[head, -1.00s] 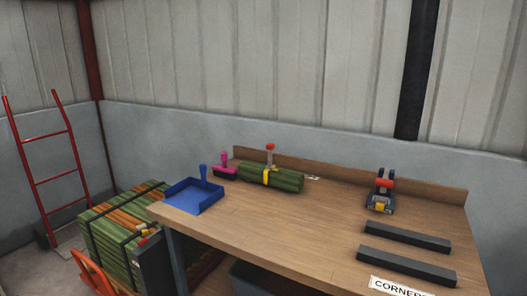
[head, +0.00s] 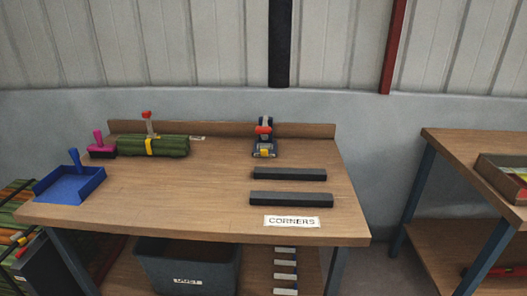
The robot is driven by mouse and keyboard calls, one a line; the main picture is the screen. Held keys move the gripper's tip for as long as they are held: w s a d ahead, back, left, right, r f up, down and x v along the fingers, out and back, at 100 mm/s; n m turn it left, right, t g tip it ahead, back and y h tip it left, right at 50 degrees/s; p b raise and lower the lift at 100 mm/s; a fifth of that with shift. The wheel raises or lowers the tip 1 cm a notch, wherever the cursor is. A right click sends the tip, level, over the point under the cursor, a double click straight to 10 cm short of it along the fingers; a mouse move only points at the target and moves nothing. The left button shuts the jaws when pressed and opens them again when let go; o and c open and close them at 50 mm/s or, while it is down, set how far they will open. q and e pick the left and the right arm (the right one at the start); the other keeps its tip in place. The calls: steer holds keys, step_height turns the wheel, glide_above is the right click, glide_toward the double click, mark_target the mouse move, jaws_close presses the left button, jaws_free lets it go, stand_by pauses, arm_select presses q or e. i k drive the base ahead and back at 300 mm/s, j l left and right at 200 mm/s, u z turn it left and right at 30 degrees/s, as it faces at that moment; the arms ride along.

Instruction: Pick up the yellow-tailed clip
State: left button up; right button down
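I cannot make out a clip with a yellow tail for certain in the head view. A yellow band (head: 152,146) wraps a green bundle (head: 174,146) at the back left of the wooden workbench (head: 210,200). A small dark device (head: 265,136) with red and yellow parts stands at the back, right of the bundle. A box (head: 503,186) on the right-hand table holds small coloured items, cut off by the picture edge and too small to tell. Neither of my grippers is in view.
A blue tray (head: 70,192) and a pink-handled tool (head: 99,149) are at the bench's left. Two dark bars (head: 290,174) lie behind a CORNERS label (head: 291,221). A dark bin (head: 187,268) stands below. The bench middle is clear. A gap separates the right-hand table (head: 470,155).

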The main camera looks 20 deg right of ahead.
mark_target(265, 147)
steer(key=j+z, duration=0.1)
steer(key=z, duration=0.8)
